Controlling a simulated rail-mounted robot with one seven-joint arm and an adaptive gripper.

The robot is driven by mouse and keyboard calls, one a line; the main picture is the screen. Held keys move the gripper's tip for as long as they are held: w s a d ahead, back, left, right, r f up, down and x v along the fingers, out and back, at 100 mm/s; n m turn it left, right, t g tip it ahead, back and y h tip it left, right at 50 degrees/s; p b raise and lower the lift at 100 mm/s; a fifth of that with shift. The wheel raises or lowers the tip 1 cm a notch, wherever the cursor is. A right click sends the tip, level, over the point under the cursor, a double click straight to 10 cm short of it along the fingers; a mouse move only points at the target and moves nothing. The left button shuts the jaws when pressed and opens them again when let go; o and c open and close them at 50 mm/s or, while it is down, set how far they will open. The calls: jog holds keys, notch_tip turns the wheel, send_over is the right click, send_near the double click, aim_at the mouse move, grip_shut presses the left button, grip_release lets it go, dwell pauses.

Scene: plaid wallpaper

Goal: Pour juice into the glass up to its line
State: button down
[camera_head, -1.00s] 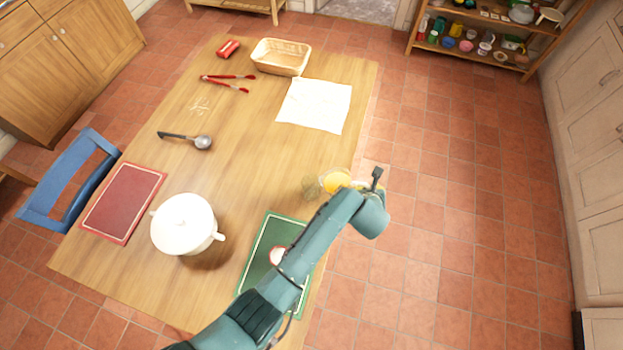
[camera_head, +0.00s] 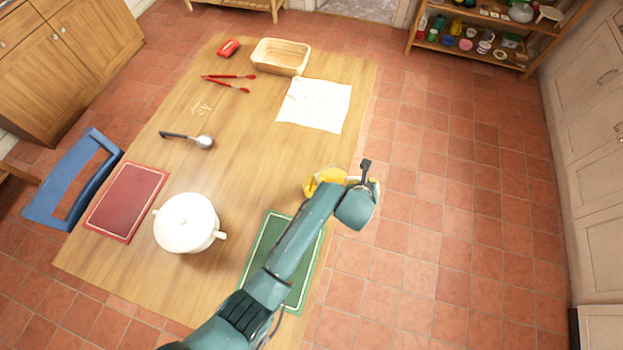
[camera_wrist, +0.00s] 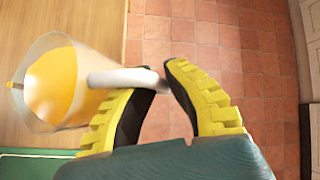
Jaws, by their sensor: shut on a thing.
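A clear pitcher (camera_wrist: 52,85) with a white handle (camera_wrist: 125,78) and orange juice in it fills the left of the wrist view. My gripper (camera_wrist: 155,80) is shut on the pitcher's handle. The pitcher looks tilted, with the juice lying toward its spout side at the left. In the head view the pitcher (camera_head: 326,178) is over the table's right edge, partly hidden by my wrist. I cannot make out the glass in either current view; the pitcher or my arm may hide it. No line or stream of juice can be made out.
The wooden table (camera_head: 240,150) holds a white pot (camera_head: 187,222), a red mat (camera_head: 127,200), a green mat (camera_head: 262,240) under my arm, a ladle (camera_head: 203,142), red tongs (camera_head: 230,77), a basket (camera_head: 280,57) and a white cloth (camera_head: 314,104). The table's middle is clear.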

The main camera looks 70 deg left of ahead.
aim_at(359, 178)
jog(key=shift+s+a+r+n+t+h, duration=0.2)
jog(key=shift+s+a+r+t, duration=0.2)
jog(key=shift+r, duration=0.25)
jog(key=shift+s+a+r+n+t+h, duration=0.2)
jog(key=shift+s+a+r+t, duration=0.2)
jog(key=shift+r, duration=0.2)
dwell(2.2)
jog(key=shift+s+a+r+t, duration=0.2)
jog(key=shift+s+r+t, duration=0.15)
jog(key=shift+r, duration=0.25)
dwell(1.8)
